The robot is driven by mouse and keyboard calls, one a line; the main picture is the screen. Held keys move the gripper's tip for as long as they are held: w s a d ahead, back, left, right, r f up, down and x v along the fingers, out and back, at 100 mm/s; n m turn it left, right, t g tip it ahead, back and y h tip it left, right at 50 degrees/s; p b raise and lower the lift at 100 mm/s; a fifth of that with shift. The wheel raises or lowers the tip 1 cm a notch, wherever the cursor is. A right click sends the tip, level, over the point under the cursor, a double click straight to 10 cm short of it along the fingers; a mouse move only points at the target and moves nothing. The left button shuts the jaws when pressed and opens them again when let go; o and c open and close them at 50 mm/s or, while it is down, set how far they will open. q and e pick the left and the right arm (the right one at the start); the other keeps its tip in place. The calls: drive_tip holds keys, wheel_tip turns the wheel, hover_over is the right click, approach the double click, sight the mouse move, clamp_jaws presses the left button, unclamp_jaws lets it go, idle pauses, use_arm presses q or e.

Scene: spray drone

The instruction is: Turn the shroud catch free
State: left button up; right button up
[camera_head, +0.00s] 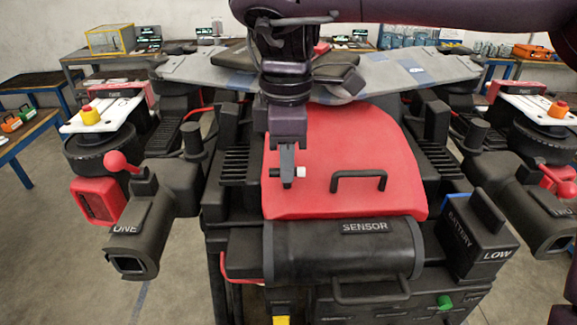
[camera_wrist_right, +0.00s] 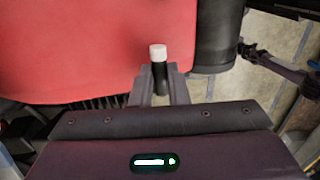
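The shroud catch is a small dark lever with a white tip (camera_head: 300,171) on the left part of the red shroud (camera_head: 345,145). In the right wrist view the catch (camera_wrist_right: 159,56) stands with its white cap beyond my fingertips and its dark stem between them. My right gripper (camera_head: 287,170) reaches down from the top over the shroud. In the wrist view its two fingers (camera_wrist_right: 161,84) lie close on both sides of the stem and look closed on it. The fingers partly hide the catch's base. My left gripper is not in view.
A black handle (camera_head: 358,174) rises from the shroud right of the catch. A black SENSOR cylinder (camera_head: 340,255) lies in front. A BATTERY box (camera_head: 480,237) stands at the right. Black ribbed fins (camera_head: 237,165) flank the shroud's left edge. Work tables line the back.

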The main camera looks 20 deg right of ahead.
drive_tip(key=m, duration=0.4)
clamp_jaws()
drive_tip(key=m, duration=0.4)
drive_tip(key=shift+m, duration=1)
drive_tip(key=m, duration=0.8)
drive_tip(key=o, duration=0.8)
unclamp_jaws()
drive_tip(key=shift+o, duration=0.2)
